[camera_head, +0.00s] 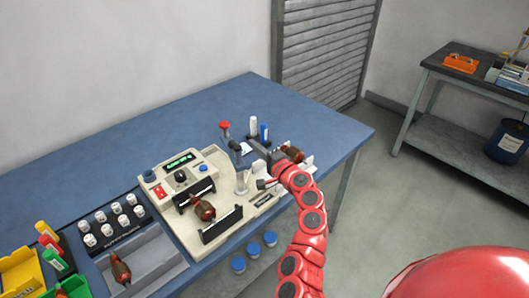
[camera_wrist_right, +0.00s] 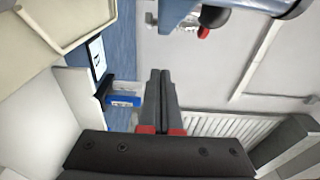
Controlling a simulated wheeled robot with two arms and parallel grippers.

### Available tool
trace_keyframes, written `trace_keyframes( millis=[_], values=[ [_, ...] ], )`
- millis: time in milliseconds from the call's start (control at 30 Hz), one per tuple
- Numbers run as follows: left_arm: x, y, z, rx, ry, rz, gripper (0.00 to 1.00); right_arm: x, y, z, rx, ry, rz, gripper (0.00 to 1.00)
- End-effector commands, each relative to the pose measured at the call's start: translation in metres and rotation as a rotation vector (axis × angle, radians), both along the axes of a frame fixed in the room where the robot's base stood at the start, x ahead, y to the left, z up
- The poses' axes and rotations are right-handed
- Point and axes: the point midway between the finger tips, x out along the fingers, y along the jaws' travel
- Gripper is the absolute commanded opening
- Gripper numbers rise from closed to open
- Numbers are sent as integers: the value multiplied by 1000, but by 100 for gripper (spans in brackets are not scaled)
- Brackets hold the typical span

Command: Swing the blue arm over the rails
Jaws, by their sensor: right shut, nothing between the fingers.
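The winding machine (camera_head: 165,213) stands on the blue table, with a screen and knobs at its back left. A copper-wound armature (camera_head: 203,210) lies between two dark rails (camera_head: 222,226) with white edges. A blue-grey arm (camera_head: 236,150) stands at the machine's right back corner, near a red-topped post (camera_head: 225,126); it appears to be to the side of the rails. My right gripper (camera_head: 268,172) is right of the arm, apart from the rails. In the right wrist view its fingers (camera_wrist_right: 161,75) are together and empty, and a blue-grey part (camera_wrist_right: 268,6) shows at the top. My left gripper is out of view.
A second armature (camera_head: 292,154) sits near my right wrist. White and blue bottles (camera_head: 264,133) stand behind it. The table's back is clear.

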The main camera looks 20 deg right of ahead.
Motion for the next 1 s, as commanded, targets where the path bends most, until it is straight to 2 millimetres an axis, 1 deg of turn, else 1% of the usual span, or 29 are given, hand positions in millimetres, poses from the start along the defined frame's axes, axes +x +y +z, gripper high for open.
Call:
trace_keyframes(
  millis=[33,100,200,300,733,1000],
  values=[
    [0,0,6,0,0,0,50,1,9,3,2,0,1,0],
    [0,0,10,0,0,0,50,0,20,3,3,0,-1,0],
    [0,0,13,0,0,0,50,0,30,2,1,-1,-1,0],
    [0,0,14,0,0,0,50,0,37,1,1,0,-1,0],
    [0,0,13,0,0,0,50,0,39,0,0,-1,-1,0],
    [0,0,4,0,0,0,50,2,41,0,-1,-5,39,0]
  ],
)
